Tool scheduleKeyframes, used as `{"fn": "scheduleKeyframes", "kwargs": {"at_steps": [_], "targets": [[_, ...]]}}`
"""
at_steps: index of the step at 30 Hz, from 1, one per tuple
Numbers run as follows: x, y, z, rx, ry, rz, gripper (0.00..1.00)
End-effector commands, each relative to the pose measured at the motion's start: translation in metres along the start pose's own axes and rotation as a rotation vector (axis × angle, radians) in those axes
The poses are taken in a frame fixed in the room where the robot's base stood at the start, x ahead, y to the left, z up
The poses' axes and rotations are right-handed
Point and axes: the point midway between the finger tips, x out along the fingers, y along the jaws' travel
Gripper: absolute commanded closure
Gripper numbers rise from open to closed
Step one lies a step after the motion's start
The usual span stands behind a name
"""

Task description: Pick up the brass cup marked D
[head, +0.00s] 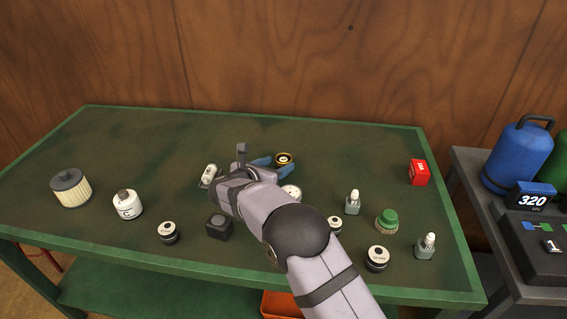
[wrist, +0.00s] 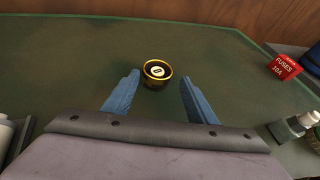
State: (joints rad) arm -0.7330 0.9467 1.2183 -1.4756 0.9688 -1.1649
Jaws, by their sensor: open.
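A small round brass cup (wrist: 158,73) stands upright on the green table, with a dark inside and a pale disc bearing a mark too small to read for certain. In the head view the brass cup (head: 284,159) is near the back middle of the table, just beyond my gripper. My gripper (wrist: 158,90) is open, its two blue fingers apart on either side and pointing toward the cup. The cup lies between and slightly beyond the fingertips, with no contact visible. In the head view my gripper (head: 268,164) is partly hidden by my arm.
A red fuse box (head: 419,172) stands at the back right. The back left of the table is clear.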

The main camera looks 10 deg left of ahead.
Motion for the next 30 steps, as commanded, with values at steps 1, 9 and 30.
{"fn": "scheduleKeyframes", "kwargs": {"at_steps": [1, 9, 30], "targets": [[0.004, -0.001, 0.000, 0.000, 0.000, -0.001, 0.48], [0.013, -0.001, 0.001, -0.001, 0.001, -0.003, 0.48], [0.059, -0.001, 0.002, 0.000, 0.000, -0.001, 0.48]]}}
